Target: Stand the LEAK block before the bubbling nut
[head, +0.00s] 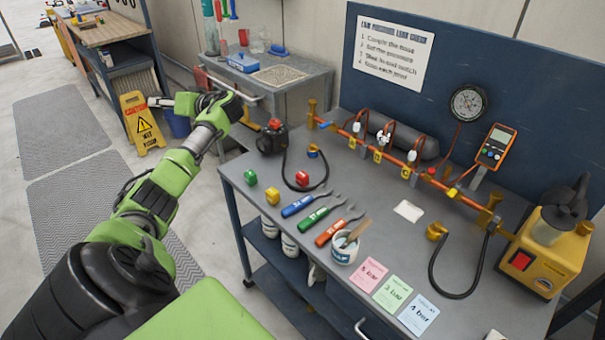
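A copper pipe (395,160) with several nuts and small yellow tags runs along the back of the bench. Whitish patches show near some joints; I cannot tell which nut bubbles. My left gripper (160,102) is raised beyond the bench's left end, away from the blocks, with nothing visible in it; its finger opening is unclear. My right gripper is out of view.
A yellow pump (545,255) stands right. The bench middle is fairly clear.

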